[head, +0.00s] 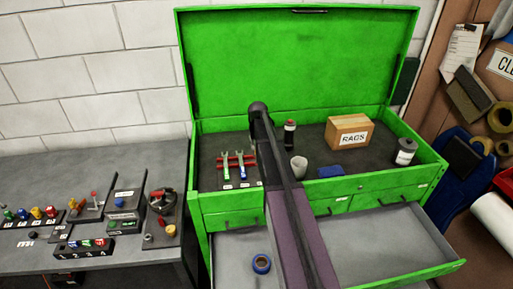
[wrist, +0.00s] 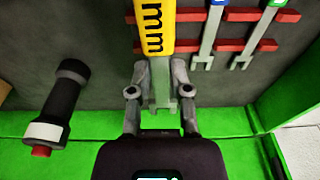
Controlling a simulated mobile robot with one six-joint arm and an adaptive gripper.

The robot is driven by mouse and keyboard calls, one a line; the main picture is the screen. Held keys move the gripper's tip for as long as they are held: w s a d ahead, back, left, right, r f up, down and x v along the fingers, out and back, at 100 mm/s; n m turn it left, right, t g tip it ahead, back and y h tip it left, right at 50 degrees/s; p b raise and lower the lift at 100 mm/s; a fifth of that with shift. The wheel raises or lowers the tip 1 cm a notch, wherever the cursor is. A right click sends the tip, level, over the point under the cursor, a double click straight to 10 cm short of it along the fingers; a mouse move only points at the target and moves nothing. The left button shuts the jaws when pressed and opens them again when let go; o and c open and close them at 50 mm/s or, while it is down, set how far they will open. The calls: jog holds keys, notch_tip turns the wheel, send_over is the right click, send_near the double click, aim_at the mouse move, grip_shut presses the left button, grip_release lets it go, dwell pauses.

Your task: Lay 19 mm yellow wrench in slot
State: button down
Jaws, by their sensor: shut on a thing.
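The yellow wrench (wrist: 154,28), with black "mm" lettering, shows in the wrist view. My gripper (wrist: 162,78) is shut on its grey lower end. The red rack (wrist: 233,15) has two rails, and the wrench covers part of them. I cannot tell whether the wrench rests in a slot or hangs above it. Two other wrenches lie across the rails: one nearer (wrist: 208,38) and one farther right (wrist: 255,32). In the head view the red rack (head: 249,161) stands in the green chest's top tray; my arm hides the gripper and the yellow wrench there.
The chest (head: 300,55) also holds a RAGS box (head: 349,133), a grey cup (head: 299,166) and a grey can (head: 405,152).

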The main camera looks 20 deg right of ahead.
jog(key=shift+f, duration=0.2)
dwell(0.4)
jog(key=shift+f+b, duration=2.7)
jog(key=shift+b, duration=0.2)
jog(key=shift+f+b, duration=0.6)
jog(key=shift+r+p, duration=0.45)
jog(key=shift+p, duration=0.05)
dwell(1.0)
jog(key=shift+s+f+b, duration=0.1)
jog(key=shift+f+b, duration=0.35)
jog(key=shift+b, duration=0.05)
dwell(0.6)
jog(key=shift+r+p, duration=0.45)
jog(key=shift+p, duration=0.05)
dwell(0.8)
